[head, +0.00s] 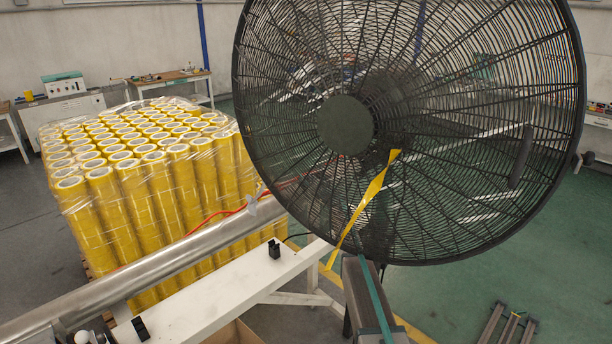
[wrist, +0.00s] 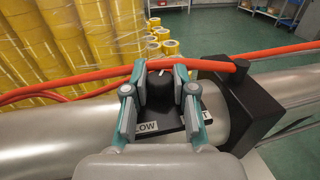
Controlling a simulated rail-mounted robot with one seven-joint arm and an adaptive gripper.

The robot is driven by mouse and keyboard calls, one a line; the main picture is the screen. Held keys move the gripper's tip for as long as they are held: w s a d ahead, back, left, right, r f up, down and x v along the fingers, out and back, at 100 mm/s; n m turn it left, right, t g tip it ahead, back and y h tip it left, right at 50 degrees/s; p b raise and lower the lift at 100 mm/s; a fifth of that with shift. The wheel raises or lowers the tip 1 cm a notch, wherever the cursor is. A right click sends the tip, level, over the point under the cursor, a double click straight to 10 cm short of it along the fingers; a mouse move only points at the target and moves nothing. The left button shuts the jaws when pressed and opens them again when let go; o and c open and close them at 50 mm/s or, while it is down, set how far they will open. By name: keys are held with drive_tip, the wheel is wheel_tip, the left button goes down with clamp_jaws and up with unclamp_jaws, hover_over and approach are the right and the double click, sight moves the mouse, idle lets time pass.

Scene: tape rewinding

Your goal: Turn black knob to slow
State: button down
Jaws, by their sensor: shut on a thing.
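In the wrist view, the black knob (wrist: 160,88) stands on a dark plate (wrist: 165,120) on the metal pipe. A short white mark shows near its far top edge. A white label (wrist: 145,127) reading "LOW", its first letter hidden, lies at the front left of the plate. Another label (wrist: 206,115) at the right is mostly hidden by a finger. My gripper (wrist: 160,80) is shut on the knob, with one grey-and-teal finger on each side.
An orange hose (wrist: 235,64) runs just behind the knob. A black block (wrist: 248,95) clamps the pipe (wrist: 55,130) at the right. A large black fan (head: 345,125) fills the head view's right, and yellow rolls (head: 130,180) are stacked at left.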

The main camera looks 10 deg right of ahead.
drive_tip(key=n+y+b, duration=0.1)
drive_tip(key=n+g+y+b, duration=0.1)
drive_tip(key=shift+w+d+f+g+y, duration=0.1)
drive_tip(key=shift+f+g+y, duration=0.1)
drive_tip(key=shift+g+y, duration=0.15)
drive_tip(key=shift+r+n+g+y+b, duration=0.1)
drive_tip(key=shift+n+g+y+b, duration=0.5)
drive_tip(key=shift+y, duration=0.15)
drive_tip(key=shift+r, duration=0.1)
drive_tip(key=c, duration=0.9)
unclamp_jaws()
drive_tip(key=shift+r, duration=0.1)
